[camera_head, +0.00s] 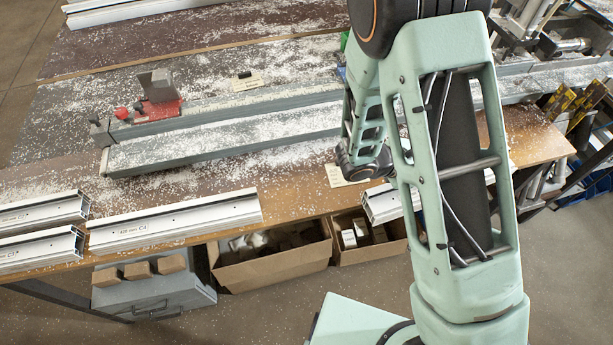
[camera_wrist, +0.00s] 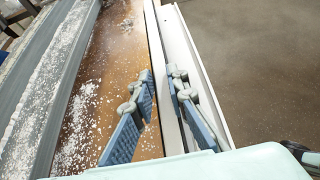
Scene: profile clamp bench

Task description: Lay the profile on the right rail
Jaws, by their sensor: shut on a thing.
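A white profile with a dark groove (camera_wrist: 184,45) runs lengthwise in the wrist view. My gripper (camera_wrist: 161,75) has its two blue-padded fingers on either side of the profile's near wall and is shut on it. In the head view, one end of this profile (camera_head: 385,206) shows at the table's front edge; my arm hides much of the rest and the fingers. The right rail (camera_head: 553,82) is a grey, chip-strewn beam at the right, partly behind my arm. The left rail (camera_head: 230,140) is a similar beam with a red clamp (camera_head: 160,105) at its left end.
Several other white profiles, one of them labelled (camera_head: 175,220), lie along the table's front left edge. Cardboard boxes (camera_head: 275,268) and a grey drawer unit (camera_head: 155,290) stand below. A metal clamp (camera_head: 575,45) stands by the right rail. White chips cover the table.

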